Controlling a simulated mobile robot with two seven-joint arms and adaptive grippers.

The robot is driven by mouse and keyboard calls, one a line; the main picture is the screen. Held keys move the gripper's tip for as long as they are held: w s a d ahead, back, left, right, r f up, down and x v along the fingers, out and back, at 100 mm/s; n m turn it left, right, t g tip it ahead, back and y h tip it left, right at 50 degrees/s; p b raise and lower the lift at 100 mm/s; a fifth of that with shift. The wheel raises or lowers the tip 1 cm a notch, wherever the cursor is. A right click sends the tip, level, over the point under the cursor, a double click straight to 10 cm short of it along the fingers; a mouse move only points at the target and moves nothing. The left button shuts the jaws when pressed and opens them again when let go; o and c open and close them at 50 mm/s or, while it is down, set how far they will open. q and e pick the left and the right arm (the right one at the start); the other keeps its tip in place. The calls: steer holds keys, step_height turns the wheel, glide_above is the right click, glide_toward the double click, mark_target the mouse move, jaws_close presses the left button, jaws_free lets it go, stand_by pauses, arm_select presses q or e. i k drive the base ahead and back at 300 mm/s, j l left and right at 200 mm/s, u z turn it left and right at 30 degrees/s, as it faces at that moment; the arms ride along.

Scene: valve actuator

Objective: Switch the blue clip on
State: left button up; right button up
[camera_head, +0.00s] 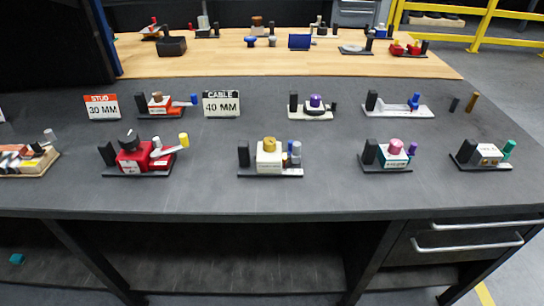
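Neither of my grippers shows in the head view. Several small valve-like devices stand on the dark grey table, and more than one has a blue part. A white flat device at the back right carries an upright blue piece (414,101). A red-and-white device at the back left has a blue-tipped lever (193,99) pointing right. The beige device (269,158) in the front middle has a small blue-grey piece (296,149) at its right. I cannot tell which of these is the blue clip, nor its on or off state.
Front-row devices include a red one (133,160) with a yellow-tipped lever, one with a pink knob (396,146) and one with a green lever (508,149). Signs reading 30 MM (102,107) and 40 MM (221,104) stand behind. The table's front strip (270,197) is clear.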

mark_target(290, 143)
steer(key=k+l+u, duration=0.1)
steer(key=u, duration=0.25)
steer(key=k+l+u, duration=0.1)
steer(key=l+u, duration=0.25)
steer(key=k+l+u, duration=0.15)
steer(key=u, duration=0.2)
